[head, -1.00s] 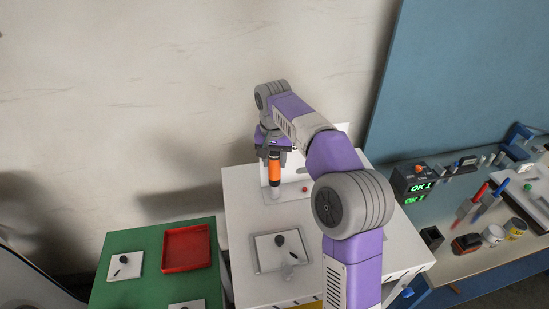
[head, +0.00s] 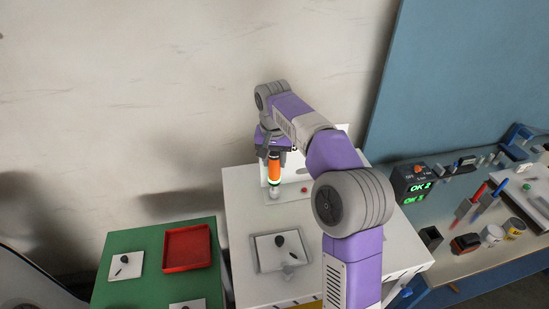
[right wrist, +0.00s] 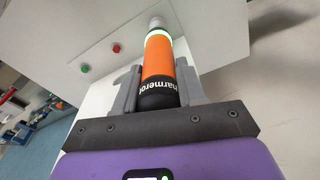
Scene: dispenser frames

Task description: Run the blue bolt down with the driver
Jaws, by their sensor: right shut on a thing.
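The driver (head: 274,171) is an orange and black cylinder with lettering and a grey nose. It stands roughly upright over the back of the white bench (head: 240,210), nose down. My right gripper (right wrist: 157,82) is shut around the driver's black part (right wrist: 158,93). A pale green ring glows near the driver's nose in the right wrist view. The blue bolt cannot be made out. What lies under the nose is too small or hidden to tell. My left gripper is not in view.
A control box (head: 411,182) on the right bench reads OK 2 on its upper line. A red tray (head: 187,262) sits on the green table at left. A grey tray (head: 262,267) with a white plate lies at the white bench's front. A red button (head: 304,189) is near the driver.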

